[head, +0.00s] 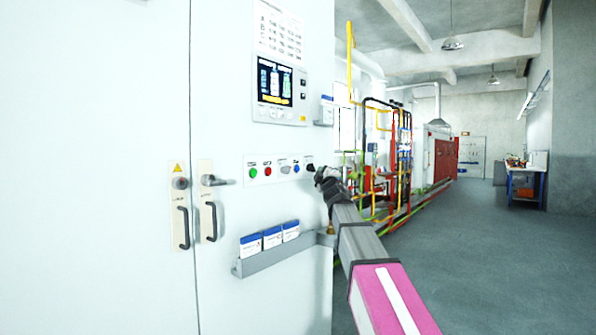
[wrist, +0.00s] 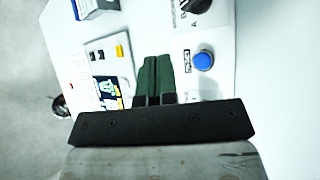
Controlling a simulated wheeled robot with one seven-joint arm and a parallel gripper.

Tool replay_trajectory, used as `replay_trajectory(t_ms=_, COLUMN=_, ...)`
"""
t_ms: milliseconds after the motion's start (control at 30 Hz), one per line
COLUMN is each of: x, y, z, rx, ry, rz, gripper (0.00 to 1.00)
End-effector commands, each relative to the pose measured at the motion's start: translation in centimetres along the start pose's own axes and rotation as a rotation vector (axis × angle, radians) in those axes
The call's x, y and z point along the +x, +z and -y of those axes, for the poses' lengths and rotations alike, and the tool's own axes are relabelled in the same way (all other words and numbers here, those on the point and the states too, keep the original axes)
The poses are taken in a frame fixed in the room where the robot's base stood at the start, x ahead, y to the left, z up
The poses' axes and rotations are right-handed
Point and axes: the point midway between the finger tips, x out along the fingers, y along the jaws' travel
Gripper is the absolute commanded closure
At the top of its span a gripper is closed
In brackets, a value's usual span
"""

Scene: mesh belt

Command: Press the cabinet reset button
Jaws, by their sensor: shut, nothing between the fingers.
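The white cabinet (head: 262,210) carries a strip of controls (head: 280,167) with a green button (head: 252,173), a red button (head: 267,171), a blue button (head: 296,169) and a black knob (head: 310,168). In the wrist view the blue button (wrist: 203,60) sits on the strip below the black knob (wrist: 197,5); its label is too small to read. My gripper (head: 320,176) is at the strip's right end in the head view. In the wrist view its fingers (wrist: 157,70) are shut and empty, left of the blue button. Whether they touch the cabinet I cannot tell.
A display panel (head: 279,92) is above the strip. A grey tray (head: 285,253) with cards projects below it. Door handles (head: 211,221) are at left.

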Motion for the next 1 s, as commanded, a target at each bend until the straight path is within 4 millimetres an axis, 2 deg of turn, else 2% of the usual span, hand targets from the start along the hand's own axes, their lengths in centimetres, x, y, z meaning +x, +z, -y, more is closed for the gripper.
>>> replay_trajectory(t_ms=500, x=4.5, y=-3.1, z=3.2, rx=0.003, ry=-0.001, rz=0.000, gripper=1.00)
replay_trajectory(t_ms=700, x=5.3, y=-3.8, z=3.9, rx=0.001, ry=-0.001, rz=0.000, gripper=1.00)
replay_trajectory(t_ms=1000, x=5.5, y=-4.0, z=4.0, rx=0.000, ry=-0.001, rz=0.001, gripper=1.00)
